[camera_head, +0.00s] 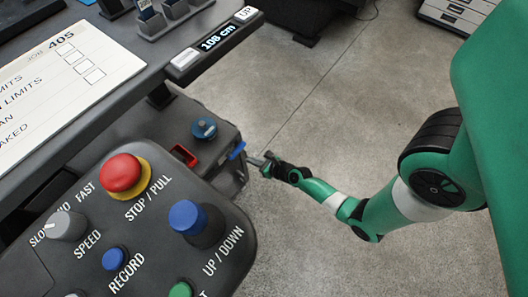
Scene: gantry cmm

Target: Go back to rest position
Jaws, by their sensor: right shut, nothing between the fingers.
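My right arm comes in from the right edge. Its gripper (260,160) is shut and empty, beside the right edge of the dark machine base, close to a small blue part (237,151). I cannot tell whether the fingertips touch that part. My left gripper is not in view.
A control panel (232,263) with a red stop button (121,173), a blue joystick (188,217) and a speed knob (66,225) fills the lower left. A desk with a paper checklist (115,60) and height display (217,37) is above. Open concrete floor (310,90) lies right.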

